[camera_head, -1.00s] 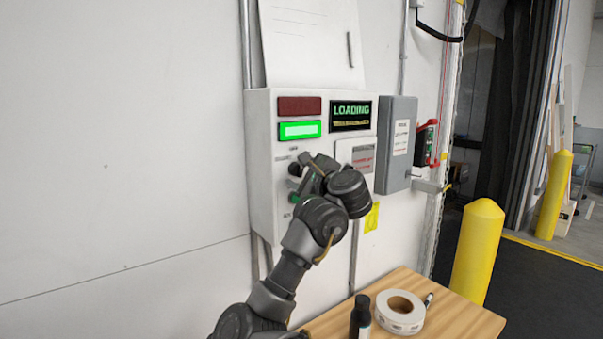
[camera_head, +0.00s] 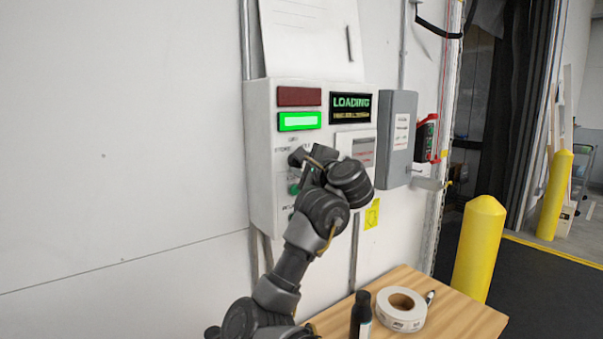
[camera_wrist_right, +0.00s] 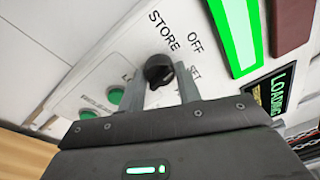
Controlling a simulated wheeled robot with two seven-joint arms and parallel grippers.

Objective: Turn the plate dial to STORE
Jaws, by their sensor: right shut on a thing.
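The plate dial, a black round knob (camera_wrist_right: 158,70), sits on the white control box (camera_head: 262,150). The words STORE and OFF are printed on the plate around it in the right wrist view. The two grey fingers of my right gripper (camera_wrist_right: 160,92) are shut on the dial, one on each side. I cannot tell exactly which word the dial points at. In the head view my right gripper (camera_head: 305,160) is at the box front and hides the dial. My left gripper is not in view.
The box carries a lit green lamp (camera_head: 299,121), a dark red lamp (camera_head: 299,96) and a LOADING display (camera_head: 350,108). Green buttons (camera_wrist_right: 115,95) sit near the dial. A grey box (camera_head: 397,135) is to the right. A wooden table (camera_head: 455,318) holds a tape roll (camera_head: 401,309) and black bottle (camera_head: 360,315).

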